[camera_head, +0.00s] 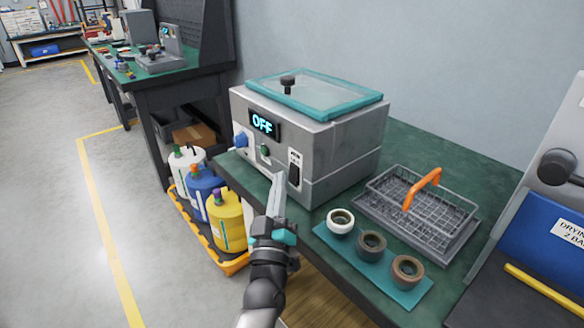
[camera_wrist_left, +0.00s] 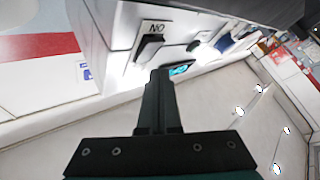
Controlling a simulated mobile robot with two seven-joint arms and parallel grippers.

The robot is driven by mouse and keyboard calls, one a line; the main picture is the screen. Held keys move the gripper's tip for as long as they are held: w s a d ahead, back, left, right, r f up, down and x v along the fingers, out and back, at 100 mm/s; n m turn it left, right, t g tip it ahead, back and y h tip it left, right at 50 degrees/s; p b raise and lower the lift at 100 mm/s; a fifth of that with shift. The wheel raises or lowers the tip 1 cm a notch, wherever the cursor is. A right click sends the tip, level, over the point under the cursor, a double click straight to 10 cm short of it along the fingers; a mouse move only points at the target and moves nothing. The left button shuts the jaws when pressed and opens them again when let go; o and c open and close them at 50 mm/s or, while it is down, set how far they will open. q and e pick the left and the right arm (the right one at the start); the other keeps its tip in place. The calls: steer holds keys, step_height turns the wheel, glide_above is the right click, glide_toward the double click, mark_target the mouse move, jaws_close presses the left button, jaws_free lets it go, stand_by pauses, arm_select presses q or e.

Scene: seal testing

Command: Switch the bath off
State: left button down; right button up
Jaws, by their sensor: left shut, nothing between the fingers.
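The bath (camera_head: 335,140) is a grey box with a teal-rimmed clear lid (camera_head: 315,92) on the green bench. Its display (camera_head: 263,124) reads OFF in cyan. A green button (camera_head: 265,151) and a blue knob (camera_head: 241,140) are further left. My left gripper (camera_head: 279,178) is shut and empty, its tips close in front of the panel, just left of the switch; contact cannot be told. My right gripper is out of view.
A wire basket (camera_head: 425,215) with an orange handle stands right of the bath. Several seal rings sit on a teal mat (camera_head: 408,292) near the bench edge. White, blue and yellow (camera_head: 226,222) containers stand in a yellow tray on the floor, left of my arm.

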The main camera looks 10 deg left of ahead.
arm_select(q)
steer(key=s+a, duration=0.1)
steer(key=s+a+p, duration=0.1)
steer(key=s+a, duration=0.1)
steer(key=s, duration=0.1)
steer(key=shift+f+p, duration=0.3)
stand_by(0.3)
